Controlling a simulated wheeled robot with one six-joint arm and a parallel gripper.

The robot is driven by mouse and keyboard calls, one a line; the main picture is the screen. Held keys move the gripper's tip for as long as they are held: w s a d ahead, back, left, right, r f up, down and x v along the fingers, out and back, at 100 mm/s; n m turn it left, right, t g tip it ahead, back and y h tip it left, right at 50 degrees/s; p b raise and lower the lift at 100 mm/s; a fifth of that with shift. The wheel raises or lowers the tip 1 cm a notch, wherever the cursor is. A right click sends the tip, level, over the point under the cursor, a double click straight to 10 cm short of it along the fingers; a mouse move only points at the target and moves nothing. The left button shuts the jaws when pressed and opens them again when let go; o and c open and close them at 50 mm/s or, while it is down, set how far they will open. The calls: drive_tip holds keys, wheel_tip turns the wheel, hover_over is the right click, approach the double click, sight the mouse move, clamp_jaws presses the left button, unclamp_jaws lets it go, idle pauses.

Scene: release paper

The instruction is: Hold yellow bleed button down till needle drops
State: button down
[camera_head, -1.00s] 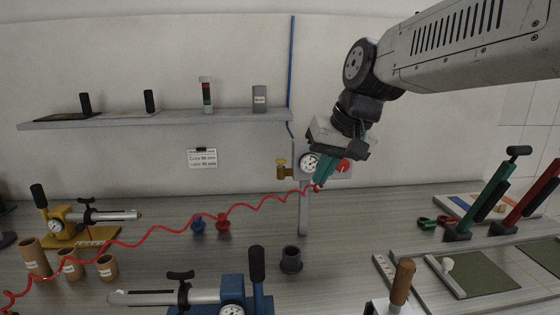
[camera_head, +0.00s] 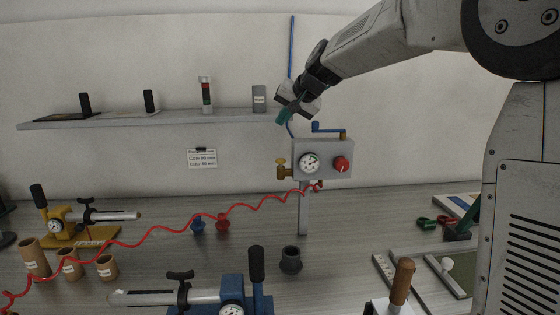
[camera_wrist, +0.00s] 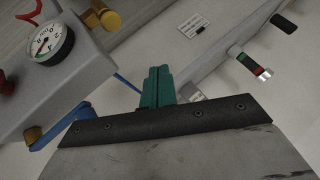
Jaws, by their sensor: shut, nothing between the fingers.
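A grey box (camera_head: 325,148) on a post carries a white dial gauge (camera_head: 309,163) and a red knob (camera_head: 342,164). The yellow button (camera_head: 282,168) sticks out of the box's left side. In the wrist view the yellow button (camera_wrist: 108,18) and the gauge (camera_wrist: 50,44) are at upper left; the gauge's needle is too small to read surely. My gripper (camera_head: 281,120) has teal fingers, shut and empty, above and left of the box, apart from the button. The fingers also show in the wrist view (camera_wrist: 158,72).
A blue lever (camera_head: 328,129) sits atop the box, and a blue hose (camera_head: 291,60) runs down the wall. The shelf (camera_head: 150,118) is close behind my fingers, with a grey block (camera_head: 259,98) on it. A red coiled hose (camera_head: 160,230) crosses the bench below.

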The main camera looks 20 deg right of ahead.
sight(283, 161)
drive_tip(key=shift+f, duration=4.35)
drive_tip(key=shift+f, duration=0.4)
